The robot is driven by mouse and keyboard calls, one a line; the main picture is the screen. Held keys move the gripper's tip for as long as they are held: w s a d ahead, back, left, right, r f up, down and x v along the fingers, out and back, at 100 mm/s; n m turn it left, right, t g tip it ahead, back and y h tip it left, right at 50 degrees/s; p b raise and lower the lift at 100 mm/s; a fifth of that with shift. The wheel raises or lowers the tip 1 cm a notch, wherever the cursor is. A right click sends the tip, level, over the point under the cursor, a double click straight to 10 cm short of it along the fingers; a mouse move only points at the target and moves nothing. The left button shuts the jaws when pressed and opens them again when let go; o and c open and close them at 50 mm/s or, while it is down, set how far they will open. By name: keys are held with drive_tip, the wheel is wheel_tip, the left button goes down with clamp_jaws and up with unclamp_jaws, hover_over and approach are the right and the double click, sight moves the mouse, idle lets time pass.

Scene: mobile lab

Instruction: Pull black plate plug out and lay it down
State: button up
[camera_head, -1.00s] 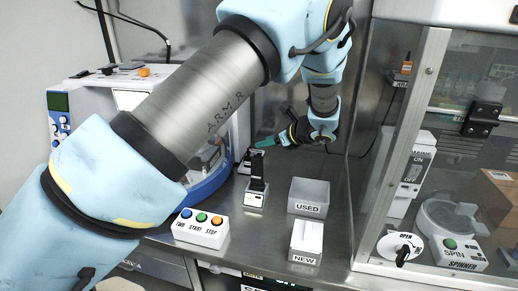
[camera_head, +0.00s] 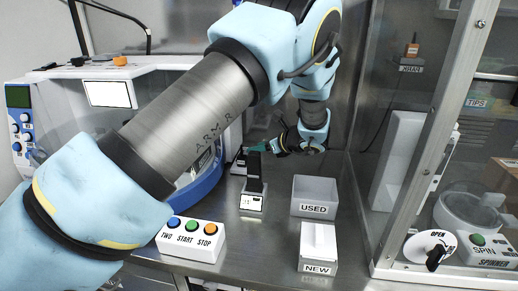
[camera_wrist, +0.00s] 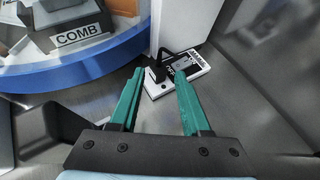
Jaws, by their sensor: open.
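In the wrist view, a small black plug (camera_wrist: 156,74) with a short black cable sits at the near end of a white labelled strip (camera_wrist: 190,72) on the metal bench. My gripper (camera_wrist: 160,79) is open, its two green fingers pointing toward the plug. The plug shows between the fingertips with space on both sides; I cannot tell whether they are at its height. In the head view my gripper (camera_head: 253,149) is at the back of the bench, behind a black upright device. The plug cannot be made out there.
The black upright device (camera_head: 254,173) stands in front of my gripper. A grey USED bin (camera_head: 314,190), a white NEW box (camera_head: 318,243) and a button box (camera_head: 192,239) stand nearer. A blue-rimmed machine (camera_head: 205,185) is at left, a glass-fronted cabinet at right.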

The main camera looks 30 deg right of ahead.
sight(242, 156)
drive_tip(key=p+x, duration=0.2)
drive_tip(key=x, duration=0.6)
drive_tip(key=shift+w+a+r+p, duration=0.1)
drive_tip(key=shift+w+p, duration=0.1)
drive_tip(key=shift+p, duration=0.2)
drive_tip(key=shift+x, duration=0.85)
clamp_jaws()
drive_tip(key=shift+r+p, duration=0.4)
drive_tip(key=shift+r, duration=0.1)
drive_tip(key=shift+r+p, duration=0.75)
drive_tip(key=shift+r, duration=0.85)
